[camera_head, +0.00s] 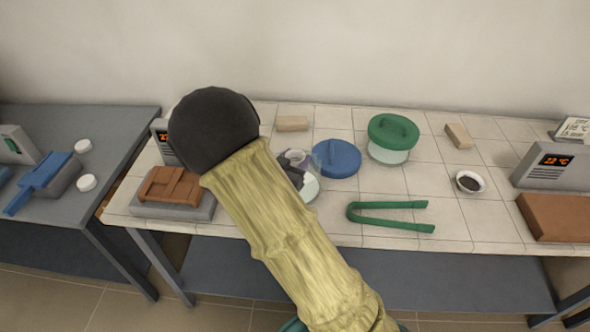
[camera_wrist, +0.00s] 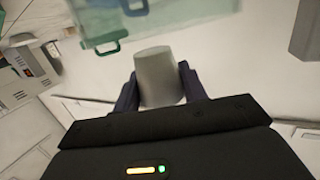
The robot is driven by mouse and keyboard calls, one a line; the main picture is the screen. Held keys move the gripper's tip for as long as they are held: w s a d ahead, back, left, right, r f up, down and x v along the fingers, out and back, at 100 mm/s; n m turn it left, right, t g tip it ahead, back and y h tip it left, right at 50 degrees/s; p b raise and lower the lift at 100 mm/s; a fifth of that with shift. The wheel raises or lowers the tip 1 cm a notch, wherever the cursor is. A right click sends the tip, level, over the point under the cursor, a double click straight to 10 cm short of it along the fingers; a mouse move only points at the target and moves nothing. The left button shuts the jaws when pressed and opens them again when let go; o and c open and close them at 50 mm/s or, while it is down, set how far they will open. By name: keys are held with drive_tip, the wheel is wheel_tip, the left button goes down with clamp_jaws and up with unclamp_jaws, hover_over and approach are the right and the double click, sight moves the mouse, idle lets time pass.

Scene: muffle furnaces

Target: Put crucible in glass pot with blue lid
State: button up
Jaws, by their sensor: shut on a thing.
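My gripper (camera_wrist: 160,88) is shut on the crucible, with one dark finger on each side. The crucible (camera_wrist: 158,72) is a plain pale grey cup in the wrist view. In the head view my gripper (camera_head: 291,170) is partly hidden behind my arm, and a small whitish cup shape shows beside it. The glass pot (camera_head: 311,188) is behind and below my gripper, mostly hidden, with only part of its pale glass in sight. The blue lid (camera_head: 336,159) lies on the tiled table just right of the pot. I cannot tell the crucible's height over the pot.
A glass pot with a green lid (camera_head: 393,136) stands further right. Green tongs (camera_head: 390,214) lie near the front edge. A small bowl of dark material (camera_head: 469,183) and a furnace (camera_head: 549,166) are at right.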

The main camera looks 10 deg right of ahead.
drive_tip(key=shift+f, duration=1.85)
drive_tip(key=shift+f+b, duration=0.1)
drive_tip(key=shift+b, duration=0.2)
drive_tip(key=shift+f, duration=0.3)
drive_tip(key=shift+f+b, duration=0.25)
drive_tip(key=shift+b, duration=0.1)
drive_tip(key=o, duration=1)
drive_tip(key=shift+s+f, duration=0.1)
drive_tip(key=shift+f, duration=0.05)
drive_tip(key=shift+c, duration=0.2)
drive_tip(key=shift+s+r+p, duration=0.1)
drive_tip(key=shift+r+p, duration=0.3)
drive_tip(key=shift+r, duration=0.15)
drive_tip(key=shift+s+a+r, duration=0.1)
drive_tip(key=shift+s+a, duration=0.05)
drive_tip(key=shift+a, duration=0.05)
drive_tip(key=v, duration=1.1)
drive_tip(key=shift+a+r, duration=0.2)
drive_tip(key=shift+r, duration=0.1)
